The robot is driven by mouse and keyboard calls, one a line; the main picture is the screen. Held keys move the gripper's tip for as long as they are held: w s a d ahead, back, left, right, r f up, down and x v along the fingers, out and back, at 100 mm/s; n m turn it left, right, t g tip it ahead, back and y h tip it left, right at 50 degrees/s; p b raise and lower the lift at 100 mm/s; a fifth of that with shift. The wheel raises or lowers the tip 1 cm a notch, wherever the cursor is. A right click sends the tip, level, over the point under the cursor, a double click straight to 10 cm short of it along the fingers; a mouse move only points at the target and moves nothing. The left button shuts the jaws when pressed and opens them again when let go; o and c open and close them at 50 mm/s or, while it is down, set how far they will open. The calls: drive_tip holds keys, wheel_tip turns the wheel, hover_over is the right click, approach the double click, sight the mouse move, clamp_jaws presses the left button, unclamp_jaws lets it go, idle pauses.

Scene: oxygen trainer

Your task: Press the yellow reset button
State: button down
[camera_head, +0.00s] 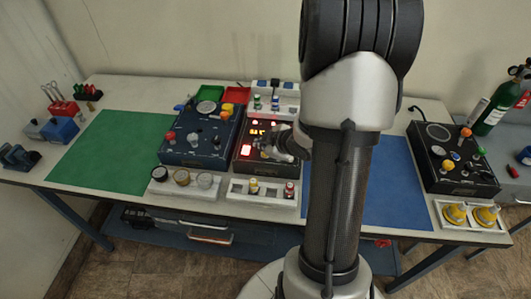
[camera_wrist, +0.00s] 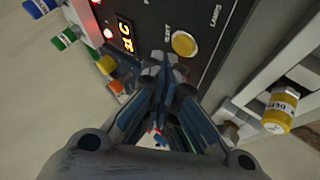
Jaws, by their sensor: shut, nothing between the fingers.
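The yellow button (camera_wrist: 184,43) is a round cap on a dark panel (camera_wrist: 212,25) in the wrist view. My gripper (camera_wrist: 163,68) is shut and empty. Its fingertips show just below the button in that picture, and I cannot tell whether they touch the panel. In the head view my gripper (camera_head: 284,140) is at the right side of the dark panel box (camera_head: 243,158) with the lit display. I cannot make out the yellow button there; the gripper covers that part. The orange display (camera_wrist: 125,34) is lit, with red lights beside it.
A white rack (camera_head: 236,193) with yellow and red capped cylinders stands in front of the panel. A blue box with knobs (camera_head: 188,150) stands to its left. Green and blue mats lie either side. Another dark box (camera_head: 432,173) stands at the right.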

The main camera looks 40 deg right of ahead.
drive_tip(key=shift+f, duration=0.1)
idle(0.6)
drive_tip(key=shift+f+b, duration=0.35)
drive_tip(key=shift+f+b, duration=0.35)
drive_tip(key=shift+f, duration=0.05)
idle(0.5)
idle(0.3)
drive_tip(key=shift+r+p, duration=0.8)
drive_tip(key=shift+r, duration=0.05)
wheel_tip(320, 180, up, 5)
drive_tip(key=p, duration=0.4)
drive_tip(key=shift+p, duration=0.4)
